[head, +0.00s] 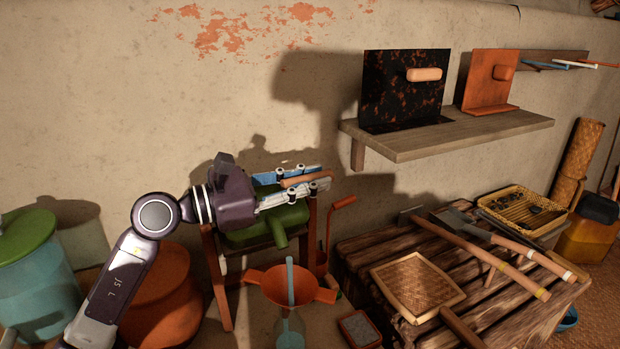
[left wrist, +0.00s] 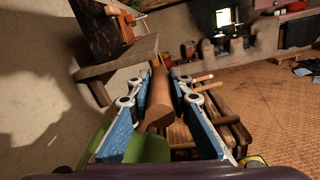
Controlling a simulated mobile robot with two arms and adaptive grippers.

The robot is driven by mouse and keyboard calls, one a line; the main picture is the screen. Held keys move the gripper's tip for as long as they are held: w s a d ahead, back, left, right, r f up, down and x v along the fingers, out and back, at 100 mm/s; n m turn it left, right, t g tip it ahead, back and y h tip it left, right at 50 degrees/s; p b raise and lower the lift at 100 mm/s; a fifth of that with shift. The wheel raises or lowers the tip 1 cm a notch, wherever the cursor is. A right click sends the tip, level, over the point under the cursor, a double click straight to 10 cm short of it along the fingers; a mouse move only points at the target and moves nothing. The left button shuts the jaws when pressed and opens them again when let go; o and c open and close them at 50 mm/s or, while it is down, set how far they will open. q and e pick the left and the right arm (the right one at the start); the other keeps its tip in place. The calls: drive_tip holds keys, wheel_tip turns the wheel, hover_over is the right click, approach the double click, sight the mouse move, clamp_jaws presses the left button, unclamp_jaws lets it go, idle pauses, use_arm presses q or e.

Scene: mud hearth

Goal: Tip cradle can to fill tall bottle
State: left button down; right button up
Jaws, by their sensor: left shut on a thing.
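The green can (head: 265,228) sits in a reddish-brown cradle frame (head: 219,285) against the wall, its spout pointing down. My left gripper (head: 318,178) is shut on the can's brown handle (head: 298,181). In the left wrist view the handle (left wrist: 160,98) lies between the blue finger pads, with the green can (left wrist: 150,150) behind. Below the spout is an orange funnel (head: 322,295) on a clear, bluish tall bottle (head: 289,333). A pale blue upright column (head: 290,280) runs from under the spout into the funnel; I cannot tell if it is liquid. The bottle's level is unclear.
A slatted wooden table (head: 365,262) on the right holds a sieve (head: 418,285), long-handled tools and a basket (head: 522,208). A wall shelf (head: 450,135) hangs above it. A green-lidded jar (head: 30,270) and an orange pot (head: 165,290) stand left. A grey-topped block (head: 360,328) is near the bottle.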

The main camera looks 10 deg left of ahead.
use_arm(q)
drive_tip(key=shift+f, duration=0.15)
drive_tip(key=c, duration=1.8)
unclamp_jaws()
drive_tip(key=shift+o, duration=0.2)
hover_over(273, 218)
